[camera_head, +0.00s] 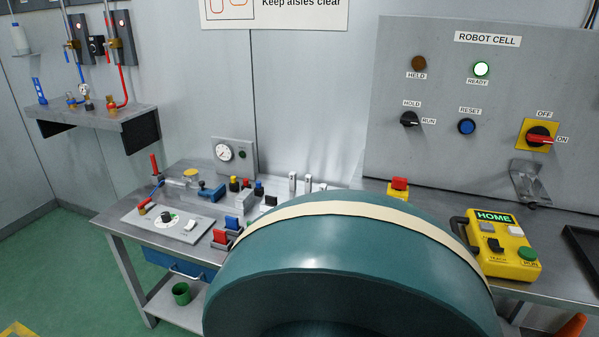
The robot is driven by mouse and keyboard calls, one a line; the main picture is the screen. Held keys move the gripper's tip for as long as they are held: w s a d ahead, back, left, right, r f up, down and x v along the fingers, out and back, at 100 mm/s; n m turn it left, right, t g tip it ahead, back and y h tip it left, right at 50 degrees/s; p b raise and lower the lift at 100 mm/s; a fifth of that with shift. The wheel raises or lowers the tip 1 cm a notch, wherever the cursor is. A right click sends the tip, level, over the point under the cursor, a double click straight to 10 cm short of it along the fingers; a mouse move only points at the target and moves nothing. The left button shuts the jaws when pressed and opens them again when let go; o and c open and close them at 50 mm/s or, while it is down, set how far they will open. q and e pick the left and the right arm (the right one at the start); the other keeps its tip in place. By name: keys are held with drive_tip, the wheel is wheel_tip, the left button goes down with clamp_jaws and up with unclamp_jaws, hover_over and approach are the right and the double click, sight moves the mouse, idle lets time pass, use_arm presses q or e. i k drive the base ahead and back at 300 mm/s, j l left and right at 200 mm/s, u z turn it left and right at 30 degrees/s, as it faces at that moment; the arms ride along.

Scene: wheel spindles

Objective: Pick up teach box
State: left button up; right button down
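The teach box (514,266) is a yellow hand-held unit at the right of the head view. It lies on the grey bench with a dark handle at its left side. It has a lit green HOME display, a grey button, a small black switch and a green round button at its lower right. Neither of my grippers shows in this view, so nothing is seen holding the teach box.
A large teal rounded shape with a cream band hides the bench's middle; I cannot tell whether it is mine. A grey ROBOT CELL panel (440,165) stands behind the box. A red-and-yellow button (398,188) is left of it, a dark tray (582,252) right. Small fittings crowd the left bench.

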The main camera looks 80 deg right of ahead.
sight(507, 265)
drive_tip(key=z, duration=1.7)
drive_tip(key=i+j, duration=0.05)
drive_tip(key=j, duration=0.05)
